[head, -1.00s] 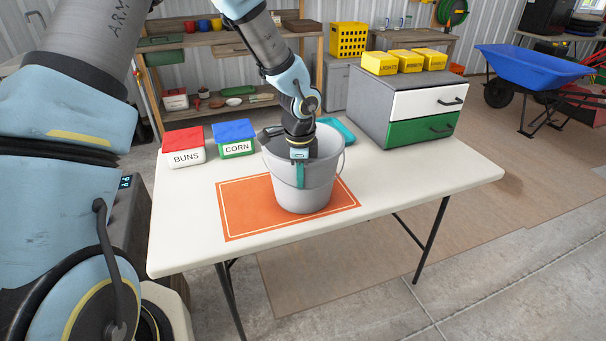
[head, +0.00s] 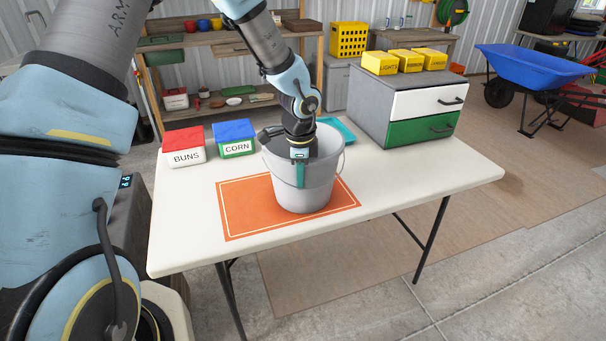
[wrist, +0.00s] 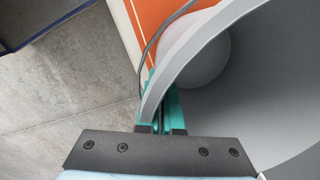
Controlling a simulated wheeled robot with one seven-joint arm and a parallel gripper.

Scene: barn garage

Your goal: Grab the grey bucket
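The grey bucket (head: 318,178) stands upright on an orange mat (head: 243,207) on the white table. My gripper (head: 300,174) points down at the bucket's near rim, with one teal finger showing against the outside of its wall. In the wrist view, the teal fingers (wrist: 162,112) are close together, with the bucket's rim (wrist: 180,65) between them. They look shut on the thin wall. The wire handle (wrist: 150,50) hangs beside the rim. The far finger is hidden inside the bucket in the head view.
A red-lidded BUNS box (head: 184,147) and blue-lidded CORN box (head: 234,139) stand left of the bucket. A teal item (head: 338,130) lies behind it. A drawer unit (head: 408,105) with yellow bins on top stands at the right. The table's front right is clear.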

